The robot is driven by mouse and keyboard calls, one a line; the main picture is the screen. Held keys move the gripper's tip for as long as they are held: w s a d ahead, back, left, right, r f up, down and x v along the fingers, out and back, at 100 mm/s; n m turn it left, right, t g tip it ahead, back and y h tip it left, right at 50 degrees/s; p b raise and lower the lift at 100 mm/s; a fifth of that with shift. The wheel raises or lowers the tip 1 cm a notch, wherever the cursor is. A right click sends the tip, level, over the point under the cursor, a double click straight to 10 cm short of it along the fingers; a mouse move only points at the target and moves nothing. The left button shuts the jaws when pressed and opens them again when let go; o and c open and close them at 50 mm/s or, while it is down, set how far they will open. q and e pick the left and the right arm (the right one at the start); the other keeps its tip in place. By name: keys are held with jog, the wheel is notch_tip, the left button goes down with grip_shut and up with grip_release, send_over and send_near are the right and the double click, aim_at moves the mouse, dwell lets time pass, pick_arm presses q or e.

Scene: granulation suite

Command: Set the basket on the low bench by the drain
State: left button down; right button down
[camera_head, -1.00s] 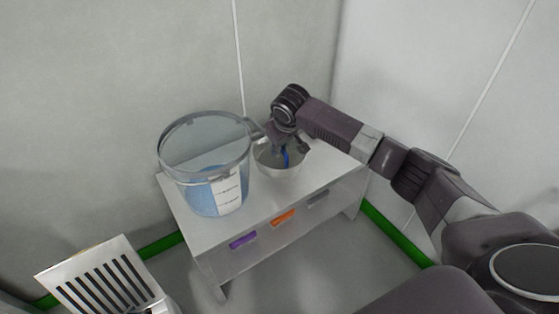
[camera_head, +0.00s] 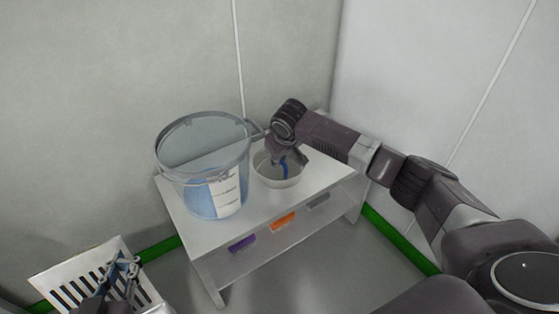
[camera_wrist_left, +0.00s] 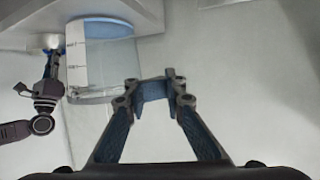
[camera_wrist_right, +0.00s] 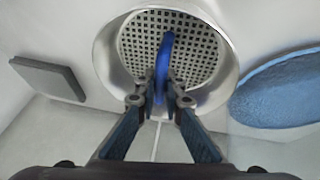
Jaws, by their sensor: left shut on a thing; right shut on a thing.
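The basket (camera_head: 279,180) is a round pale metal bowl with a perforated floor and a blue handle, over the right part of the white bench top. In the right wrist view the basket (camera_wrist_right: 110,62) fills the upper middle. My right gripper (camera_wrist_right: 160,102) is shut on its blue handle (camera_wrist_right: 164,55). I cannot tell whether the basket touches the bench. My left gripper (camera_head: 122,272) is over a white slatted piece (camera_head: 50,280) at the lower left. In the left wrist view its fingertips (camera_wrist_left: 155,95) are close together; what lies between them is unclear. No drain is recognizable.
A clear bucket (camera_head: 205,190) with blue contents and a white scale stands left of the basket on the white bench (camera_head: 250,222). Walls close off the back and right; open floor (camera_head: 310,270) lies in front.

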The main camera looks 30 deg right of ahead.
jog(key=c, duration=2.4)
grip_release()
jog(key=o, duration=0.4)
jog(key=shift+c, duration=0.2)
